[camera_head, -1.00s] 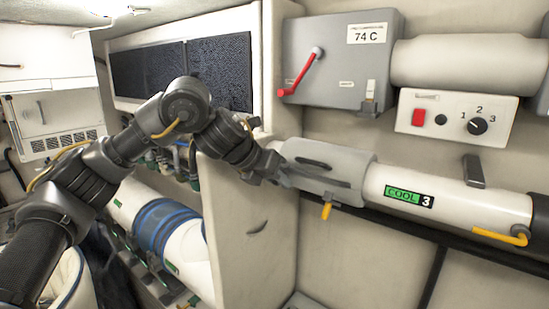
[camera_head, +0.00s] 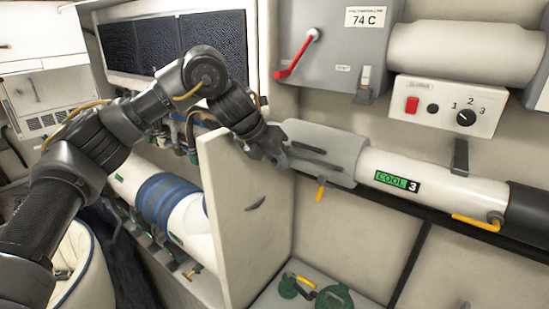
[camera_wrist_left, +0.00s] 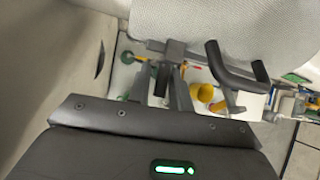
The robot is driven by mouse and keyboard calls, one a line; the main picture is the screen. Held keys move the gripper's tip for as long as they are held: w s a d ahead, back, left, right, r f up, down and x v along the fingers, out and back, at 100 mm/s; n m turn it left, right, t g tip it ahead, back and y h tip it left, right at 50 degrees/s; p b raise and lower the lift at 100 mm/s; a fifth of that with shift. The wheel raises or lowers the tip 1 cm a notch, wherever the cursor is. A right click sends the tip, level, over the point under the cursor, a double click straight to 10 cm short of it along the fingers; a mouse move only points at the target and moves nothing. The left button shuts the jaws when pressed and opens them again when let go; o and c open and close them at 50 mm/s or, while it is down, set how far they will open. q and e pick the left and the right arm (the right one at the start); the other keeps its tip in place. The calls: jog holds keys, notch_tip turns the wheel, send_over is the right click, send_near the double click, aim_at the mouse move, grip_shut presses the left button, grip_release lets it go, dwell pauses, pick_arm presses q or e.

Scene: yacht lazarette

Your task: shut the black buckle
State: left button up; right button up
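Dark narrow bars, which look like the black buckle (camera_head: 318,157), lie along the front of a grey sleeve (camera_head: 338,140) around the white pipe (camera_head: 372,168). In the left wrist view a dark U-shaped handle (camera_wrist_left: 236,78) stands out below the pale sleeve (camera_wrist_left: 215,28); I cannot tell for certain that it is the buckle's lever. My left gripper (camera_head: 281,155) is at the sleeve's left end, close to the bars. Contact is unclear. Its fingers also show in the left wrist view (camera_wrist_left: 165,75), but their opening is unclear. My right gripper is out of view.
A grey box (camera_head: 330,45) with a red lever and a white switch panel (camera_head: 446,104) are above the pipe. A beige partition (camera_head: 243,225) stands below my left wrist. Yellow handles (camera_head: 475,223) hang from the pipe. Green fittings (camera_head: 333,297) lie at the bottom.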

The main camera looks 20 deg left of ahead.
pick_arm(q)
jog(key=shift+o, duration=1.2)
jog(key=shift+d, duration=0.25)
jog(key=shift+s+a+r, duration=0.1)
jog(key=shift+a+r, duration=0.25)
jog(key=b+v, duration=0.3)
jog(key=v, duration=0.7)
jog(key=shift+d, duration=0.25)
